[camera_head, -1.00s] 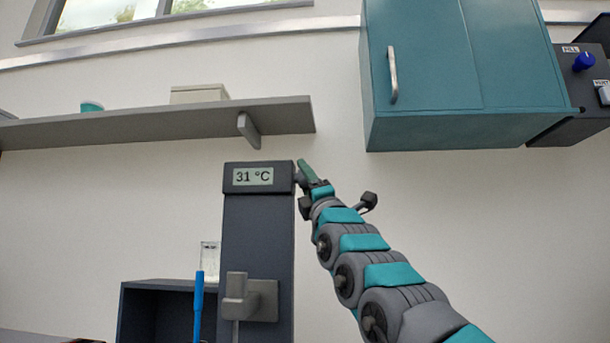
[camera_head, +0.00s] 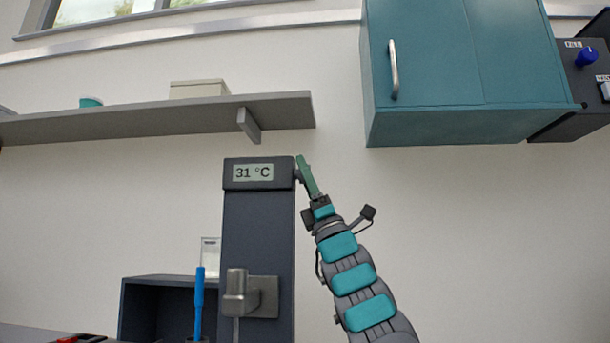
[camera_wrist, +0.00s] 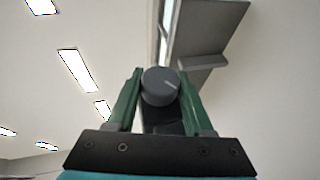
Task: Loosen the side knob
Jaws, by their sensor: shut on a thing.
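The side knob (camera_wrist: 160,86) is a grey round knob with a pale line on its face, between my green fingers in the wrist view. In the head view the knob (camera_head: 297,175) shows only in part, at the upper right side of the dark column (camera_head: 257,230). The column's display (camera_head: 253,172) reads 31 °C. My gripper (camera_wrist: 160,80) is shut on the knob, one finger on each side. In the head view my gripper (camera_head: 303,166) reaches up to the column's top right edge from below right. The finger contact is too small to make out there.
A grey shelf (camera_head: 170,118) is above left, its bracket (camera_head: 249,125) close above the column. A teal cabinet (camera_head: 460,60) hangs at the upper right. A grey clamp-like part (camera_head: 262,297) and a blue stick (camera_head: 199,300) are lower left. The wall right of my arm is clear.

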